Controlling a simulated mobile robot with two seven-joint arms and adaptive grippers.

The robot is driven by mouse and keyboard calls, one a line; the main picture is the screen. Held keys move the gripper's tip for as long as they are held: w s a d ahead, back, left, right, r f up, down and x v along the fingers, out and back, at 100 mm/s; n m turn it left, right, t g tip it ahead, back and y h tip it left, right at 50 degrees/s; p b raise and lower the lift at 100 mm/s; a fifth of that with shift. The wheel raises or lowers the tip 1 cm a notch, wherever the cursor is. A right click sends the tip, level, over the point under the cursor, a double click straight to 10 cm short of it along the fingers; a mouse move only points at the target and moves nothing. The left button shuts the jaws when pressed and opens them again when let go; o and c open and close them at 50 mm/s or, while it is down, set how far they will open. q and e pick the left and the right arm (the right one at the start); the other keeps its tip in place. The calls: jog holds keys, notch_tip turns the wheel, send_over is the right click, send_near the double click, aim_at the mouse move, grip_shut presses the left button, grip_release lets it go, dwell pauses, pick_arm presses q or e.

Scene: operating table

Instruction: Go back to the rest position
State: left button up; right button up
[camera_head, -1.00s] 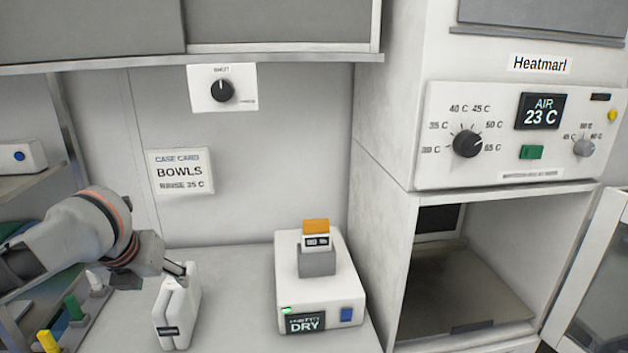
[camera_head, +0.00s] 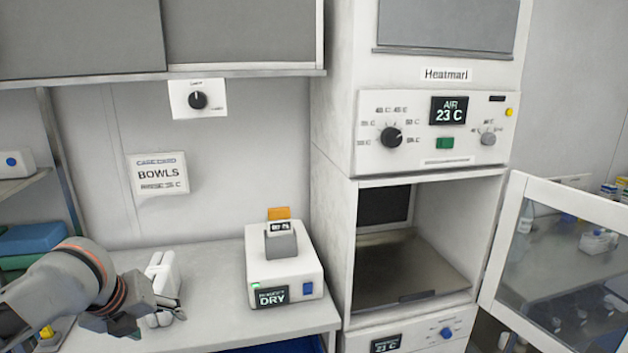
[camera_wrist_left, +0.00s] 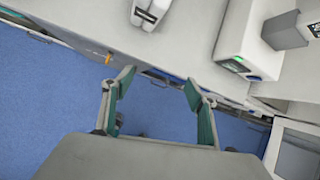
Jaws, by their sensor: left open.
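My left gripper (camera_head: 162,318) is at the lower left of the head view, in front of the white upright device (camera_head: 162,277) on the counter. In the left wrist view my left gripper (camera_wrist_left: 153,93) has its two fingers spread wide apart, with nothing between them. It hangs past the counter's front edge, over the blue floor (camera_wrist_left: 50,90). The white device (camera_wrist_left: 150,12) stands apart from the fingers in that view. My right gripper is not in view.
A white box with a DRY display (camera_head: 285,268) sits on the counter (camera_head: 215,258). The Heatmarl cabinet (camera_head: 335,150) stands to its right with an open lower compartment. Its glass door (camera_head: 560,250) is swung open to the right. Blue and green stacks (camera_head: 30,238) are at the left.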

pick_arm(q)
jog(key=s+d+f+n+t+h, duration=0.1)
jog(key=d+f+n+h, duration=0.1)
jog(key=d+f+n, duration=0.55)
jog(key=s+d+f+n+t+h, duration=0.1)
jog(key=d+f+n+h, duration=0.3)
jog(key=f, duration=0.6)
jog(key=s+a+f+n+t+y, duration=0.1)
jog(key=s+f+n+y, duration=0.1)
jog(key=s+f+n, duration=0.5)
jog(key=s+a+f+n+t+y, duration=0.1)
jog(key=s+f+n+y, duration=0.1)
jog(key=s+f+n, duration=0.6)
jog(key=s+f, duration=0.2)
jog(key=s, duration=0.1)
jog(key=shift+s+a+f, duration=0.25)
jog(key=shift+a, duration=0.15)
jog(key=c, duration=0.9)
jog(key=shift+d, duration=0.15)
